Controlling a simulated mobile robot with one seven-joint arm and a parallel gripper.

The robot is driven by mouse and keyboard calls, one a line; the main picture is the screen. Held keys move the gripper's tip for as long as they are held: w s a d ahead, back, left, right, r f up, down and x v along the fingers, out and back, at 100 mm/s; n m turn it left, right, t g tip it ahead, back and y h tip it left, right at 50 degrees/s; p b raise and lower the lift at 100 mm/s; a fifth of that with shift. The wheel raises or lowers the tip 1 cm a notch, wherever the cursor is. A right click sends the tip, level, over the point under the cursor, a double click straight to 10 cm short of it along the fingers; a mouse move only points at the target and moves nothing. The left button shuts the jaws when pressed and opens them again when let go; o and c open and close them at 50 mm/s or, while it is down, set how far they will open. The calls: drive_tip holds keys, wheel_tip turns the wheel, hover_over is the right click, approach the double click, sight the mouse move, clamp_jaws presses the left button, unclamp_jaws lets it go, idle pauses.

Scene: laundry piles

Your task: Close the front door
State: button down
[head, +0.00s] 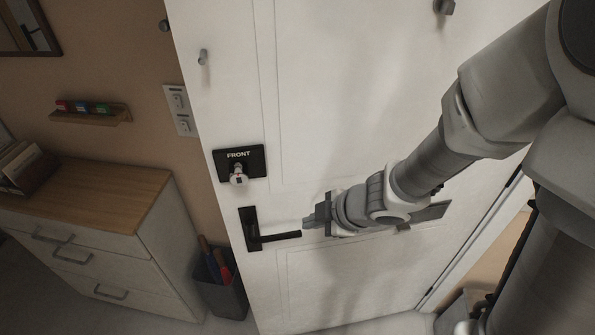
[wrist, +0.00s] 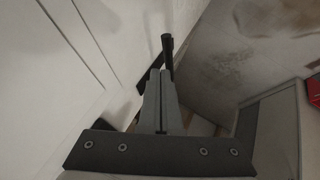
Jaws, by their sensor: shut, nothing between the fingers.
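The white front door (head: 330,120) fills the middle of the head view, its left edge standing in front of the tan wall. It bears a black plate reading FRONT (head: 239,155) with a lock knob, and a black lever handle (head: 268,237) pointing right. My gripper (head: 309,221) is shut and empty, just right of the lever's free end; whether they touch I cannot tell. In the wrist view, my shut fingers (wrist: 160,75) point at the dark handle end (wrist: 167,50), with the door (wrist: 75,50) along the left.
A drawer cabinet (head: 150,225) with a wooden top and a dark bin (head: 222,293) stand left of the door. A switch panel (head: 180,109) and small shelf (head: 92,115) are on the wall. A door-frame edge (head: 465,243) shows at lower right, behind my arm.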

sight(283, 217)
drive_tip(key=shift+w+a+f+b, duration=0.55)
drive_tip(key=shift+w+a+f, duration=0.25)
drive_tip(key=shift+w+f, duration=0.3)
drive_tip(key=shift+w+a+f+b, duration=0.55)
drive_tip(key=shift+w+a+f, duration=0.2)
drive_tip(key=shift+w+f, duration=0.3)
drive_tip(key=shift+w+a+f+b, duration=0.55)
drive_tip(key=shift+w+a+f, duration=0.25)
drive_tip(key=shift+w+f, duration=0.3)
drive_tip(key=shift+r, duration=0.1)
